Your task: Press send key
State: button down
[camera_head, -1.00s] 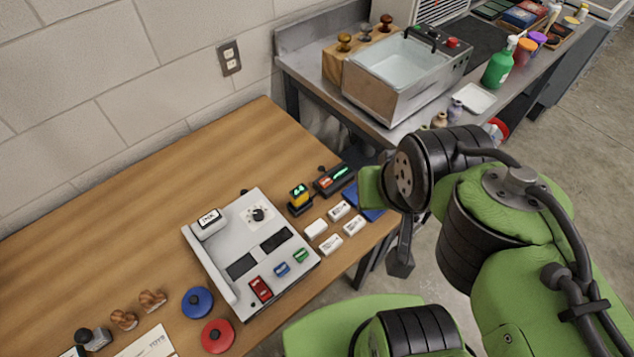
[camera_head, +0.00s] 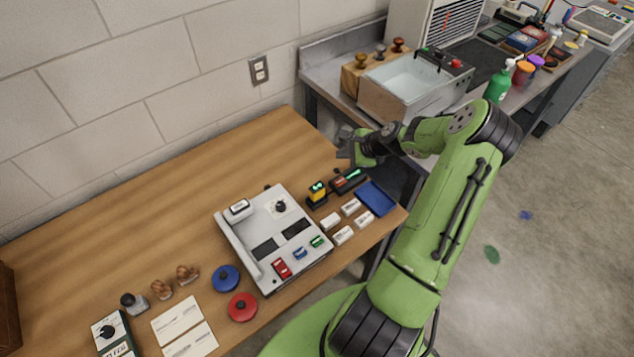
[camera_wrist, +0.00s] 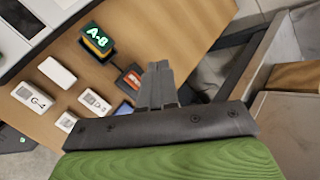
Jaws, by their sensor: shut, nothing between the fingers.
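A light grey desk machine (camera_head: 243,227) stands on the wooden table. It has a dial, two dark panels, and red (camera_head: 282,268), blue (camera_head: 300,253) and green (camera_head: 317,241) keys along its near right side. I cannot read which key is the send key. A white labelled block (camera_head: 239,208) is at its far left corner. My gripper (camera_head: 345,145) is to the right of and beyond the machine, above the table's far right part, apart from the keys. In the wrist view my gripper (camera_wrist: 159,85) is shut and empty. Only a corner of the machine (camera_wrist: 28,22) shows there.
A yellow-and-black display (camera_head: 317,193), a dark device (camera_head: 348,180), several white blocks (camera_head: 343,235) and a blue tray (camera_head: 377,198) lie right of the machine. Blue (camera_head: 226,278) and red (camera_head: 242,307) discs lie in front. A metal basin (camera_head: 412,84) stands on the far bench.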

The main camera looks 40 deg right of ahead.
aim_at(342, 183)
jog(key=shift+w+d+f+m+t, duration=0.1)
jog(key=shift+d+f+m+t, duration=0.2)
jog(key=shift+f+m, duration=0.3)
jog(key=shift+f, duration=0.1)
notch_tip(342, 183, down, 9)
jog(key=b, duration=0.7)
jog(key=shift+r, duration=0.2)
dwell(1.2)
jog(key=shift+f, duration=0.4)
jog(key=shift+f+b, duration=0.45)
dwell(0.4)
dwell(0.4)
jog(key=shift+r+p, duration=0.75)
jog(key=shift+r, duration=0.15)
